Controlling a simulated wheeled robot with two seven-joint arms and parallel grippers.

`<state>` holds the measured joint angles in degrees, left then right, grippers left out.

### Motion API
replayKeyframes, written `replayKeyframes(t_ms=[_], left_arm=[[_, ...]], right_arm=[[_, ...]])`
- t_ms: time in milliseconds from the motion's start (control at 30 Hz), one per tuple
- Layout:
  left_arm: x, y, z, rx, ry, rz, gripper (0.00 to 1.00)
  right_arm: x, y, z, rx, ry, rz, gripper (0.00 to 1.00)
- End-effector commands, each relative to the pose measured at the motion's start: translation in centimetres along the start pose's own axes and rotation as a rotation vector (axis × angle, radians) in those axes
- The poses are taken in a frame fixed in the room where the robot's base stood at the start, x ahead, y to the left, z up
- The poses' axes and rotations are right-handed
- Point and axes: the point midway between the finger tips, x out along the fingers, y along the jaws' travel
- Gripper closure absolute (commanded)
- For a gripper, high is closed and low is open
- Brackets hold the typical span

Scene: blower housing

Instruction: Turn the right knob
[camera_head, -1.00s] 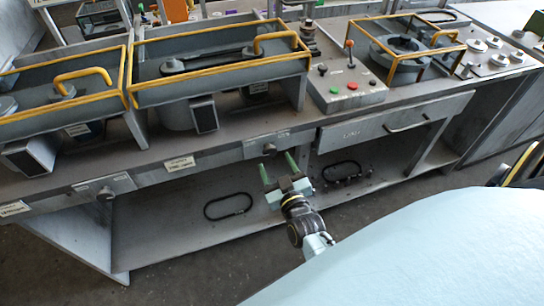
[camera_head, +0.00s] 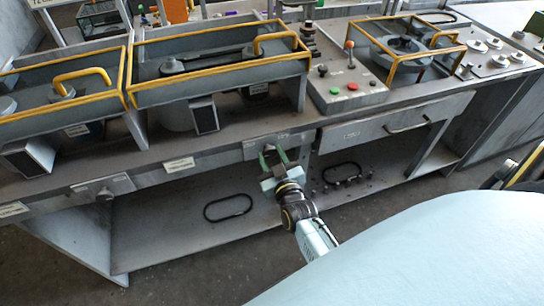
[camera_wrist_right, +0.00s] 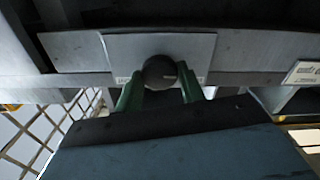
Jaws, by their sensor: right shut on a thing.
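The right knob (camera_wrist_right: 159,71) is a round dark knob on a pale plate on the bench's front edge. It also shows small in the head view (camera_head: 270,147), partly hidden by my fingers. My right gripper (camera_head: 273,156) reaches up to it from below. Its two green fingers stand on either side of the knob in the wrist view (camera_wrist_right: 160,80), shut on it. A left knob (camera_head: 105,193) sits further left on the same front edge. My left gripper is not in view.
A control box (camera_head: 345,88) with buttons and an orange-topped lever stands on the bench above. A drawer (camera_head: 365,131) is right of the knob. Yellow-railed housings (camera_head: 220,69) line the bench. The lower shelf (camera_head: 160,240) holds dark oval rings.

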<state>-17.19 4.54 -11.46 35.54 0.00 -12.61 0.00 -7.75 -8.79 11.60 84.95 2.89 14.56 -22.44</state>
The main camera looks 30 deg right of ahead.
Motion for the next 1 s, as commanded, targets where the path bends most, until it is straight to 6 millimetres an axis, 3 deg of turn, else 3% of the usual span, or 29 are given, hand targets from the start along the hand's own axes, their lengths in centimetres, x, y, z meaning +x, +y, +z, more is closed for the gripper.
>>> replayKeyframes(t_ms=[333,633,667,800,1000], left_arm=[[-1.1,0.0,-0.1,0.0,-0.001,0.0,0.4],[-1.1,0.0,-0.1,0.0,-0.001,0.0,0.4],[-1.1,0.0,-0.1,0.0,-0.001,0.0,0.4],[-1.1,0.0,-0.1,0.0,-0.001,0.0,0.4],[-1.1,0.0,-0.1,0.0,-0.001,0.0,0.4]], right_arm=[[0.0,0.1,-0.1,0.222,0.001,0.0,0.84],[0.0,0.1,0.0,0.247,0.002,0.001,0.84],[0.0,0.1,0.0,0.247,0.002,0.001,0.6],[0.0,0.1,0.0,0.246,0.001,0.001,0.42],[0.0,0.1,0.0,0.245,0.001,0.0,0.4]])
